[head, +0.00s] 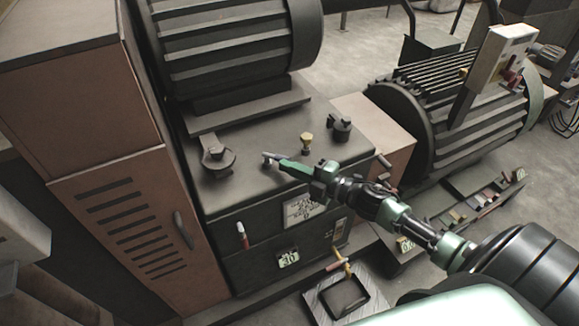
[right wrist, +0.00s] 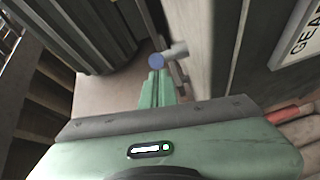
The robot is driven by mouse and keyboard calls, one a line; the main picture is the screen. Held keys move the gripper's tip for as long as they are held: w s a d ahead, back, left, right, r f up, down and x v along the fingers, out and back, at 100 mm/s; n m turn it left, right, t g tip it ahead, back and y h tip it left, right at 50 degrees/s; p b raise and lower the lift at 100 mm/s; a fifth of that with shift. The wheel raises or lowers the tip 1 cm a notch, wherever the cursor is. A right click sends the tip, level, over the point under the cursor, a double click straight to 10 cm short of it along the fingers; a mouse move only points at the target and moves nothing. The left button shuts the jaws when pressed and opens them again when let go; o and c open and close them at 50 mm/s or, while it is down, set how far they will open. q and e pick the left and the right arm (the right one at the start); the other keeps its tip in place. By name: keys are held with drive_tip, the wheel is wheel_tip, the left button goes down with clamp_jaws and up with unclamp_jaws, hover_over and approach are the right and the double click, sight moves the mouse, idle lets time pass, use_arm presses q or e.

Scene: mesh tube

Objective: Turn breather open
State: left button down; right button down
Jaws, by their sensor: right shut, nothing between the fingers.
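My right gripper (head: 279,160) reaches in from the right over the dark gearbox top (head: 240,187). Its green fingers (right wrist: 157,90) are shut together with nothing between them. A small grey fitting (head: 267,163) stands right at the fingertips; I cannot tell whether they touch it. In the right wrist view a blue round end (right wrist: 156,61) and a short grey stub (right wrist: 176,50) show just ahead of the fingertips. Which fitting is the breather is not clear. My left gripper is not in view.
A dark cap with a lever (head: 215,157), a yellow-topped plug (head: 306,142) and a black fitting (head: 341,128) stand on the same top. A brown cabinet (head: 110,190) rises at left, a ribbed motor (head: 225,45) behind. A square tray (head: 322,304) lies in front.

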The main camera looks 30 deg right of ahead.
drive_tip(key=shift+w+d+n+y+b, duration=0.1)
drive_tip(key=shift+d+n+y+b, duration=0.2)
drive_tip(key=shift+y+b, duration=0.15)
idle(0.5)
drive_tip(key=n+g+y+b, duration=0.1)
drive_tip(key=d+g+y+b, duration=0.1)
drive_tip(key=b, duration=0.1)
drive_tip(key=w+n+y+b, duration=0.1)
drive_tip(key=shift+d+f+n+g+b, duration=0.3)
drive_tip(key=shift+d+g+b, duration=0.05)
drive_tip(key=shift+g, duration=0.05)
drive_tip(key=shift+w+d+r+b, duration=0.25)
drive_tip(key=shift+w+d+b, duration=0.7)
drive_tip(key=shift+w, duration=0.1)
